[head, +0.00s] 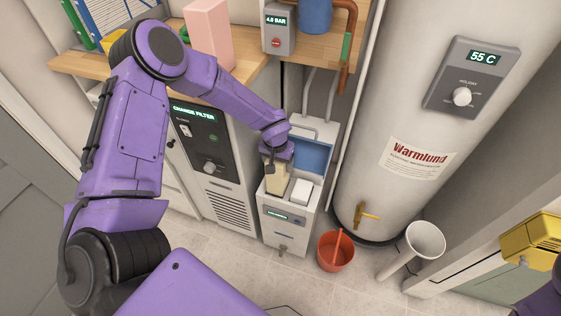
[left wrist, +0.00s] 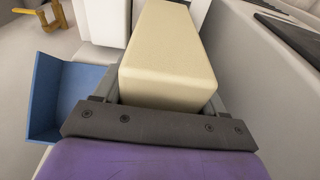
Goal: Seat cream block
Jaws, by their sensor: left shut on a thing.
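The cream block (head: 277,180) is a long pale block. It hangs end-down from my left gripper (head: 276,157), over the left front part of the open top of a white cabinet (head: 290,236). In the left wrist view my left gripper (left wrist: 160,108) is shut around the near end of the cream block (left wrist: 168,55). A white block (head: 301,191) stands in the cabinet just right of the cream block. The cream block's lower end and its seat are hidden. My right gripper is out of view.
A black-fronted unit (head: 207,152) stands close on the left. A red bucket (head: 335,252), a white funnel (head: 424,243) and the tall water heater (head: 405,115) are on the right.

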